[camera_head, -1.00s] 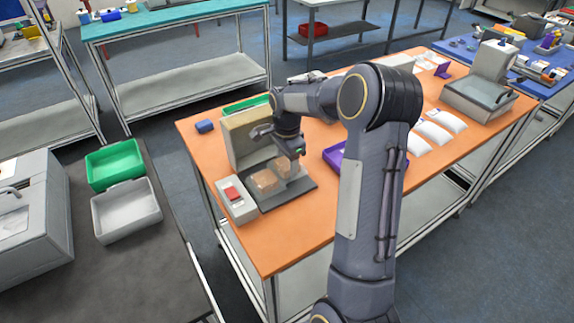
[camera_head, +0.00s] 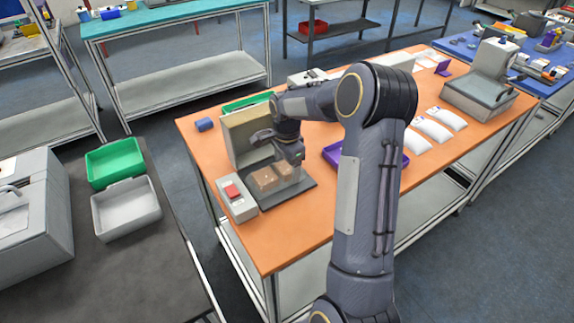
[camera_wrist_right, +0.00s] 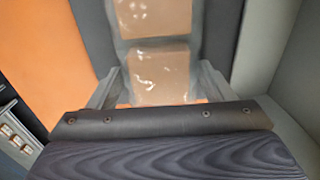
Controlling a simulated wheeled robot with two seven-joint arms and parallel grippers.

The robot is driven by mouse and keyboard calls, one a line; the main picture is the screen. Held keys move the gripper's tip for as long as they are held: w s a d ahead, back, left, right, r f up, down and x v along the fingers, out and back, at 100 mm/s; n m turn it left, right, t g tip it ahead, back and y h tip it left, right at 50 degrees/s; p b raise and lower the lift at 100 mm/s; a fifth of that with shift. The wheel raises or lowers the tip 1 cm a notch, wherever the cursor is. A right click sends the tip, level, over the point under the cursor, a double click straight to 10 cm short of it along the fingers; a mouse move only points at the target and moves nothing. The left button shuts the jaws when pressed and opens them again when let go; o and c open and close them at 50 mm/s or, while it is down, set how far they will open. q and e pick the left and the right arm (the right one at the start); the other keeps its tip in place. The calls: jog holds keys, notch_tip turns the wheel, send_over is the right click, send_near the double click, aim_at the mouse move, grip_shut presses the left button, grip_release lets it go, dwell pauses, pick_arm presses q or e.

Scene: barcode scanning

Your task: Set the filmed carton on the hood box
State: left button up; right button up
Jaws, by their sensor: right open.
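Two brown block shapes under clear film lie on a dark plate (camera_head: 302,188); the nearer-left one is a carton (camera_head: 264,180), and the other is partly hidden by my right gripper (camera_head: 289,168). In the right wrist view, two brown faces (camera_wrist_right: 158,75) show in line under glossy film. My right gripper (camera_wrist_right: 158,88) is open there, with one finger on each side of the lower brown face; contact is unclear. A beige upright box-like hood (camera_head: 240,138) stands behind the plate, partly covered by my wrist; I take it as the hood box. My left gripper is out of view.
A grey box with a red button (camera_head: 232,192) stands left of the plate. A purple tray (camera_head: 333,158) lies to the right, partly behind my arm. White pouches (camera_head: 431,130) lie farther right. The orange table (camera_head: 275,235) is clear in front.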

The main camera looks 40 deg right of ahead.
aim_at(287, 166)
notch_tip(287, 166, up, 12)
jog(key=b, duration=0.1)
jog(key=s+a+r+n+t+y, duration=0.25)
jog(key=s+a+r+n, duration=0.25)
jog(key=s+a+n, duration=0.65)
jog(key=s+a+f+n+t, duration=0.1)
jog(key=s+a+f+n, duration=0.1)
jog(key=s, duration=0.4)
jog(key=s+a+f+n+t+y, duration=0.1)
jog(key=s+a+f+n+t, duration=0.1)
jog(key=s+a, duration=0.4)
jog(key=shift+s+a+f+n, duration=0.25)
jog(key=shift+s+f+n, duration=0.35)
jog(key=shift+n, duration=0.45)
